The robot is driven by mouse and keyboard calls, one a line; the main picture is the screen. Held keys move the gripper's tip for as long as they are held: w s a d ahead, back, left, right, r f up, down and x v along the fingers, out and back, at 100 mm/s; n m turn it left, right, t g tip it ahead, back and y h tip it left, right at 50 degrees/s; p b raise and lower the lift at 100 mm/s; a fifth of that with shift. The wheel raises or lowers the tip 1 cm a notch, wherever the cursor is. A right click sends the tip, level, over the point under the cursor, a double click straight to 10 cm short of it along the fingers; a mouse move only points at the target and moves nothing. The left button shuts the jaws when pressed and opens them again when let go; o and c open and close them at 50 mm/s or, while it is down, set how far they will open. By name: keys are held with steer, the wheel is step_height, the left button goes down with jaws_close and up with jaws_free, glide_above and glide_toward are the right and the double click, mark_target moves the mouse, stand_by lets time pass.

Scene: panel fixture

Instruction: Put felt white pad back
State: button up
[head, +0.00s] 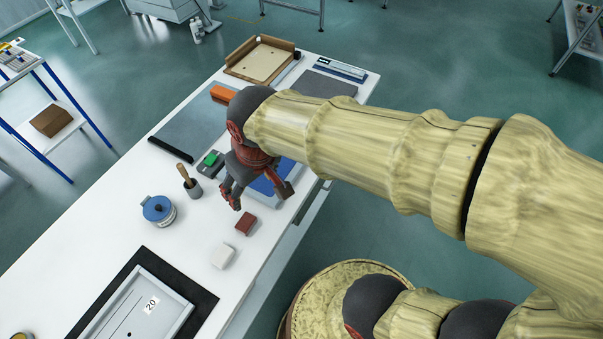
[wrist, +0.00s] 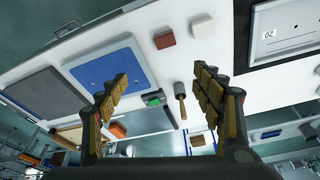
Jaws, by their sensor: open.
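The white pad (head: 222,256) lies flat on the white table, near its front edge. It also shows in the wrist view (wrist: 202,27), at the top beyond my fingers. A red-brown block (head: 245,222) lies beside it, apart from it; the wrist view shows the block (wrist: 164,39) left of the pad. My gripper (head: 260,198) is open and hangs above the table, near the blue plate (head: 266,184). The wrist view shows both fingers (wrist: 160,76) spread with nothing between them. My arm and gripper partly hide the blue plate in the head view.
A dark-framed panel marked 20 (head: 138,304) lies at the near left. A wooden tray (head: 245,47) is at the far end. White table surface around the pad is clear.

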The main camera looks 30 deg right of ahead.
steer(key=s+d+r+m+t, duration=0.2)
steer(key=s+d+r, duration=0.4)
steer(key=d, duration=0.3)
steer(key=shift+s+r+m+t+h, duration=0.15)
steer(key=shift+s+m+t+h, duration=0.15)
steer(key=shift+s+m+h, duration=0.15)
stand_by(0.5)
